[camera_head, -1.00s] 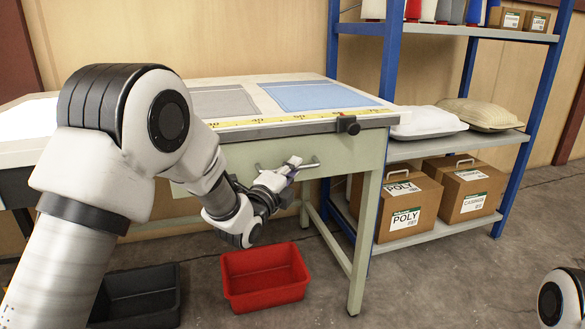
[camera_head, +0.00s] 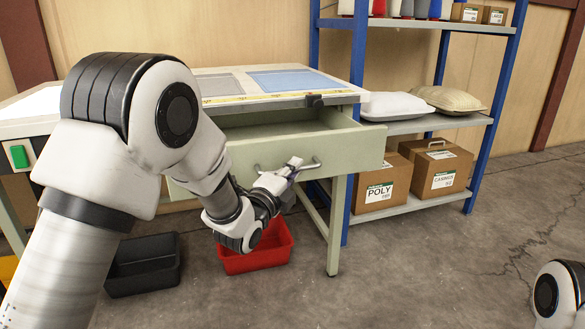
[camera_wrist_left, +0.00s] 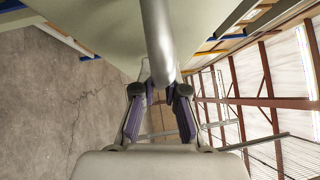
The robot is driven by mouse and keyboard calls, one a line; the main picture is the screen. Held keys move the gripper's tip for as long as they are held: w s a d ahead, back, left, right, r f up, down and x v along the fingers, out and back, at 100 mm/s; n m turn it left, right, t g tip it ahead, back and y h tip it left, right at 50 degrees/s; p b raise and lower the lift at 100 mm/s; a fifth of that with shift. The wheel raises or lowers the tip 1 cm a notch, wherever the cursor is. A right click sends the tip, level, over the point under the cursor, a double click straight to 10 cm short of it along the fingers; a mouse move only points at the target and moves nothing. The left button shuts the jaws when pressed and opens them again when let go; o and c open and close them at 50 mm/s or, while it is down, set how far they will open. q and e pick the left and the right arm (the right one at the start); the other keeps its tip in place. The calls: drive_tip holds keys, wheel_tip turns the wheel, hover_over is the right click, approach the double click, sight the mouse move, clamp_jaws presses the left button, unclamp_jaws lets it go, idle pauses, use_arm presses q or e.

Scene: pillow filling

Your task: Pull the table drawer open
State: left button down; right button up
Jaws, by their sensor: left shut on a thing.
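The table drawer (camera_head: 350,150) is pale green and stands pulled out from under the tabletop, its inside partly visible. A metal bar handle (camera_head: 310,165) runs across its front. My left gripper (camera_head: 292,168) is shut on the handle. In the left wrist view the handle (camera_wrist_left: 158,40) runs down between the gripper's fingers (camera_wrist_left: 160,98). The table (camera_head: 335,230) stands on pale green legs. Only a white part of my right arm shows at the lower right of the head view; its gripper is out of view.
A red bin (camera_head: 262,257) and a black bin (camera_head: 143,270) sit on the floor below the drawer. A blue shelf rack (camera_head: 357,110) stands to the right with pillows and cardboard boxes (camera_head: 440,170). The floor at right is clear.

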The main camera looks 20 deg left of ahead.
use_arm(q)
drive_tip(key=shift+s, duration=0.1)
drive_tip(key=c, duration=1.2)
unclamp_jaws()
drive_tip(key=v, duration=1.2)
drive_tip(key=shift+d, duration=0.1)
